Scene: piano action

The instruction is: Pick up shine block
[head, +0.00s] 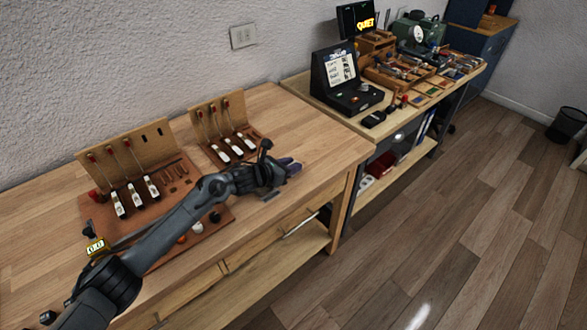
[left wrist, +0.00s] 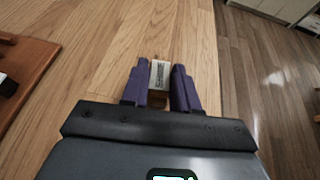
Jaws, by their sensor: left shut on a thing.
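My left gripper (head: 290,166) is over the right end of the near wooden workbench, close to its edge. In the left wrist view its two purple fingers (left wrist: 160,88) are shut on the shine block (left wrist: 159,74), a small block with a white, printed face and a brown part below. The print is too small to read. The block lies between the fingertips, with wood grain beyond it. In the head view I cannot make the block out. My right gripper is not in view.
On the near workbench (head: 60,232) stand two brown boards with upright backs and white-topped parts, one larger (head: 130,165) and one smaller (head: 222,125). A second bench (head: 466,80) at the back right holds a black sign box (head: 340,80) and trays.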

